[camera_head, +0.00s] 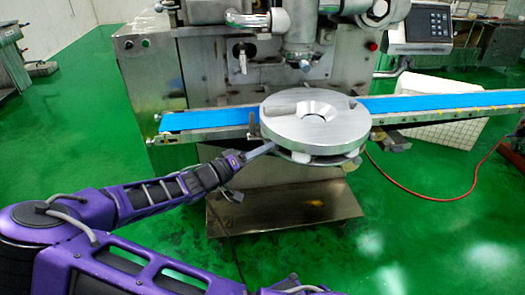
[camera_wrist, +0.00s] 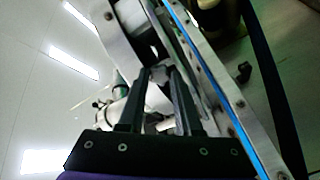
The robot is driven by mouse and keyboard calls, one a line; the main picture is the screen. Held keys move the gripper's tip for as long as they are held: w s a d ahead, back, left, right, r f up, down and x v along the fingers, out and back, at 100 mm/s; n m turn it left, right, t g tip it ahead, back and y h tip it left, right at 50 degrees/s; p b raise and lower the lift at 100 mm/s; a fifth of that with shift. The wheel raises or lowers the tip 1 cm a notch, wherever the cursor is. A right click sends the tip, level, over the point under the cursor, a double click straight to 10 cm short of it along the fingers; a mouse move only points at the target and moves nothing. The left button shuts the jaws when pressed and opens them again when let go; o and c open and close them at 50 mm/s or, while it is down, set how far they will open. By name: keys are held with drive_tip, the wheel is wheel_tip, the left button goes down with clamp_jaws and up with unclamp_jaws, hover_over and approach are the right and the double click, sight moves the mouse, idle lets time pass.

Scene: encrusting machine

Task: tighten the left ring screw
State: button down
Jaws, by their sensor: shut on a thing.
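A round silver metal ring (camera_head: 316,122) with a central hole stands in front of the blue belt. My gripper (camera_head: 268,148) reaches in from the lower left to the left edge of the ring, just under its rim. In the wrist view the two dark fingers (camera_wrist: 160,75) are shut on a small grey part between their tips, at the left ring screw (camera_wrist: 158,71). The screw is mostly hidden by the fingers. In the wrist view the metal ring (camera_wrist: 125,22) shows at the top.
A blue conveyor belt (camera_head: 212,119) runs behind the ring, in front of the steel machine (camera_head: 160,75). A control box (camera_head: 428,27) is at the upper right. A white crate (camera_head: 450,125) stands behind the belt at right. Green floor is open at left and in front.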

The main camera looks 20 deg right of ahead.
idle(0.5)
drive_tip(key=c, duration=0.6)
unclamp_jaws()
drive_tip(key=shift+a, duration=0.15)
drive_tip(key=p+v, duration=0.1)
drive_tip(key=v, duration=1.6)
drive_tip(key=shift+a, duration=0.1)
